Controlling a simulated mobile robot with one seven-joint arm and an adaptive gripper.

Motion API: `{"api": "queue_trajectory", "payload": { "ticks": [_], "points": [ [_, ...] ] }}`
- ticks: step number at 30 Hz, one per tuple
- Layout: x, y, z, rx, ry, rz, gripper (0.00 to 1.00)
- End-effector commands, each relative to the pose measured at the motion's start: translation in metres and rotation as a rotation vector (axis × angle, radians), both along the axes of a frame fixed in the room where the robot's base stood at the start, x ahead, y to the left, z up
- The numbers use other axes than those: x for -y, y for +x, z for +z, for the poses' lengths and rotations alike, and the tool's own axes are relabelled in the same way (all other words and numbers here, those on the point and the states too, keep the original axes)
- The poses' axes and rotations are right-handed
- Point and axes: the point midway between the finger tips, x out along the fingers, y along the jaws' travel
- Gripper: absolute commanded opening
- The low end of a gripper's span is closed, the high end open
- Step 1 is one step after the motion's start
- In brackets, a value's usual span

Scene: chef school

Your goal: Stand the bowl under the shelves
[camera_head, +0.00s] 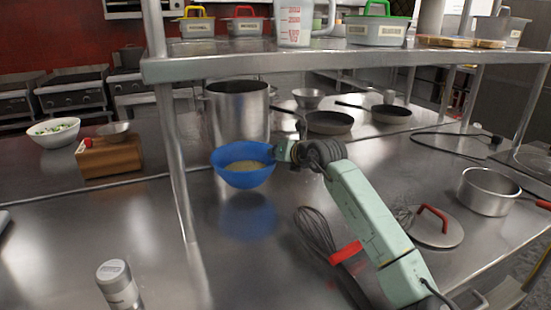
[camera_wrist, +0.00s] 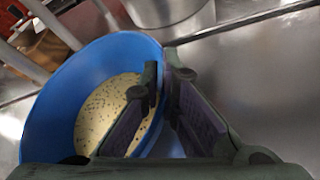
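The blue bowl (camera_head: 230,171), holding a pale speckled food, is in my gripper (camera_head: 283,151) in the head view. It appears held above the metal counter, with its reflection lower down. In the wrist view the bowl (camera_wrist: 62,103) fills the left side. My gripper (camera_wrist: 160,75) has one finger inside the bowl and one outside, pinching its right wall. The metal shelves (camera_head: 300,66) run across the upper part of the head view, and the bowl shows below their board.
A large pot (camera_head: 238,112) stands just behind the bowl. A shelf post (camera_head: 176,165) is to the left. A whisk (camera_head: 317,235), a lid (camera_head: 436,230) and a saucepan (camera_head: 487,193) lie to the right. A shaker (camera_head: 119,287) stands in front. Counter below the bowl is clear.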

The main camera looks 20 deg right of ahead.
Motion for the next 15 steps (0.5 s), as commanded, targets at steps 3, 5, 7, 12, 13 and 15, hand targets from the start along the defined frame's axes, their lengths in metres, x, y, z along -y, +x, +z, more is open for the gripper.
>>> {"api": "queue_trajectory", "payload": {
  "ticks": [3, 5, 7, 12, 13, 15],
  "points": [
    [0.0, 0.0, -0.008, 0.0, 0.004, -0.001, 0.0],
    [0.0, 0.0, -0.015, 0.001, 0.004, 0.0, 0.0],
    [0.0, -0.001, -0.025, 0.0, 0.004, -0.001, 0.0],
    [0.0, 0.0, -0.032, 0.003, 0.002, 0.0, 0.0],
    [0.0, 0.0, -0.032, 0.003, 0.002, 0.0, 0.0],
    [0.0, 0.0, -0.033, 0.003, 0.002, 0.0, 0.0]
  ]
}}
